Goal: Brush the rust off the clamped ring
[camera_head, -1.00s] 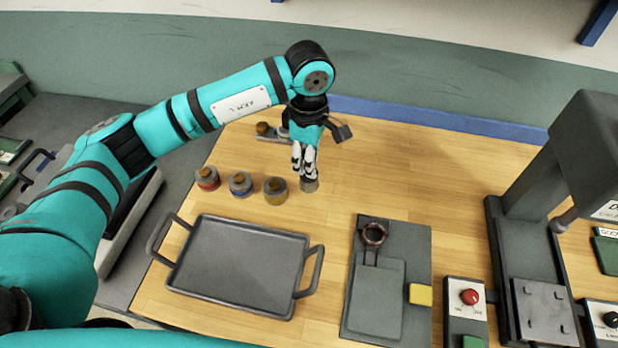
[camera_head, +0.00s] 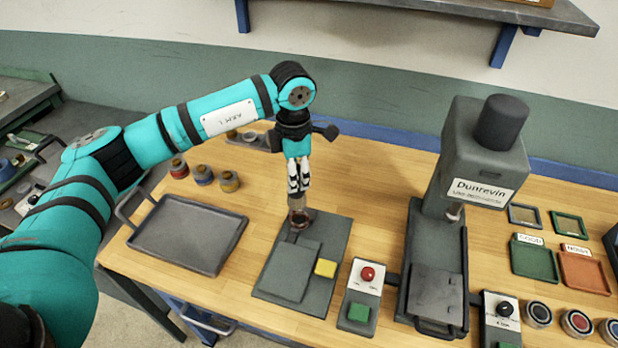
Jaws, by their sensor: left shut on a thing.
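My left gripper (camera_head: 298,188) points down over the clamp plate and is shut on a small grey-brown round piece (camera_head: 297,203), likely a brush. The clamped ring (camera_head: 301,219), dark and brownish, sits at the far end of the grey clamp plate (camera_head: 326,237), directly under the held piece. The held piece and the fingertips hide much of the ring. I cannot tell whether the piece touches the ring or hangs just above it. The rust is too small to make out. My right gripper is not in view.
A grey tray (camera_head: 146,247) lies left of the clamp plate, with several small pots (camera_head: 203,175) behind it. A yellow block (camera_head: 326,268) is on the plate. A red-button box (camera_head: 368,274) and the Dunrevin machine (camera_head: 485,155) stand to the right.

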